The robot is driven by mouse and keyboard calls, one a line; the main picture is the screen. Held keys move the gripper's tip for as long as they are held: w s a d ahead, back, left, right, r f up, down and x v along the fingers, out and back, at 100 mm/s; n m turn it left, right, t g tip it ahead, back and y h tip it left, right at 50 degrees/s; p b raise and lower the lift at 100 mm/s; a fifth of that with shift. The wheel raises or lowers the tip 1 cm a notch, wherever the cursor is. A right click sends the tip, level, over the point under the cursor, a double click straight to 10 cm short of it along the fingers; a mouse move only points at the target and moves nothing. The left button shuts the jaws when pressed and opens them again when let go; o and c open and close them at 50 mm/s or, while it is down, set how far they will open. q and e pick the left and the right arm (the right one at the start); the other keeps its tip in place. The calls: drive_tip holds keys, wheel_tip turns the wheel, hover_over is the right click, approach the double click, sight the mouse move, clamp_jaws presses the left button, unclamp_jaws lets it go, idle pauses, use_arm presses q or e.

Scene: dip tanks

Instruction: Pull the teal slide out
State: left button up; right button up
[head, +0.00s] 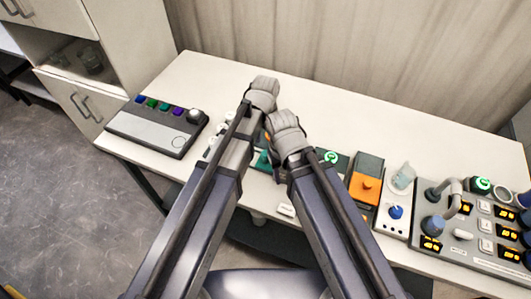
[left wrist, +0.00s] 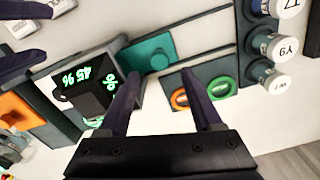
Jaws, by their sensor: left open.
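The teal slide (left wrist: 146,56), a flat teal plate with a round knob (left wrist: 159,62), lies in a dark panel in the left wrist view. In the head view only a bit of teal (head: 263,160) shows between my arms. My left gripper (left wrist: 160,74) is open and empty, its two dark fingers apart below the knob in the picture; I see no contact. In the head view its wrist (head: 262,92) hides the fingers.
A black block with a green "45 %" display (left wrist: 90,95) stands beside the left finger. Orange and green rings (left wrist: 200,97) and labelled round caps (left wrist: 272,45) are near. An orange slide (head: 365,188), a beaker (head: 403,177) and a control panel (head: 475,225) stand right. The table's back is clear.

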sight(265, 152)
use_arm(q)
wheel_tip(265, 152, down, 5)
drive_tip(key=b, duration=0.4)
drive_tip(key=shift+f, duration=0.2)
use_arm(e)
wheel_tip(265, 152, down, 5)
drive_tip(key=shift+f, duration=0.2)
use_arm(q)
drive_tip(key=shift+c, duration=0.2)
use_arm(e)
drive_tip(key=shift+r, duration=0.1)
use_arm(q)
clamp_jaws()
idle(0.3)
drive_tip(key=shift+a, duration=0.1)
